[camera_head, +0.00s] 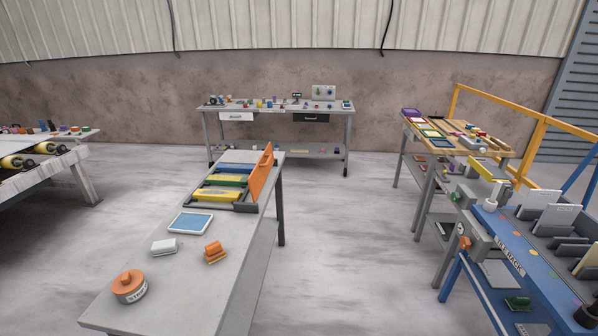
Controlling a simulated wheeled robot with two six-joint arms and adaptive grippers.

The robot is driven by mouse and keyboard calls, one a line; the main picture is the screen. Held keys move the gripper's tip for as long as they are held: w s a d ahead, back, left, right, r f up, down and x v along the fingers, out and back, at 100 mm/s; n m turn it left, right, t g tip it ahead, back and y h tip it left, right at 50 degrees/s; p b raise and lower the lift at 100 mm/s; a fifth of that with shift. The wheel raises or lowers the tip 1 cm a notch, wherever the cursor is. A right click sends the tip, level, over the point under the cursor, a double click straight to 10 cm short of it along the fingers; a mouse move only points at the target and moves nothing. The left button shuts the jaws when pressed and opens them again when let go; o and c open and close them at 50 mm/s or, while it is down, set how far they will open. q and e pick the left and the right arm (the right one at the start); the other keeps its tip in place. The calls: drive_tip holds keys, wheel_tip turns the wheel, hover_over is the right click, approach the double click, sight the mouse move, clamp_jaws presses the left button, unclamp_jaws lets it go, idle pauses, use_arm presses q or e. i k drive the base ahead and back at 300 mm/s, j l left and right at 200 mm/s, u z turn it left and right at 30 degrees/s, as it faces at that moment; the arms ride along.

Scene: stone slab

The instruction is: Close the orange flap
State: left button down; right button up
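The orange flap (261,177) stands up, tilted, along the right side of a dark tray (203,203) at the far end of the near grey bench. The flap is open. Inside the tray lie a blue strip (237,169), a green strip (226,181) and a yellow strip (217,195). Neither of my grippers shows in this view.
The grey bench (190,290) also carries a blue-faced panel (190,222), a pale block (164,247), an orange block (215,252) and an orange-lidded round container (129,286). A blue rack table (530,250) stands right, a conveyor (40,165) left. Open floor (330,240) lies between.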

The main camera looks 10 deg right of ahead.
sight(256, 181)
drive_tip(key=i+l+u, duration=0.25)
drive_tip(key=u, duration=0.25)
drive_tip(key=i+l+u, duration=0.3)
drive_tip(key=u, duration=0.15)
drive_tip(key=i+l, duration=0.15)
drive_tip(key=l, duration=0.15)
drive_tip(key=i+l+u, duration=0.1)
drive_tip(key=l, duration=0.25)
drive_tip(key=i+l, duration=0.4)
drive_tip(key=l, duration=0.25)
drive_tip(key=i+l+u, duration=0.1)
drive_tip(key=l, duration=0.25)
drive_tip(key=i+l, duration=0.2)
drive_tip(key=l, duration=0.15)
drive_tip(key=i+l, duration=0.15)
drive_tip(key=l, duration=0.2)
drive_tip(key=u, duration=0.05)
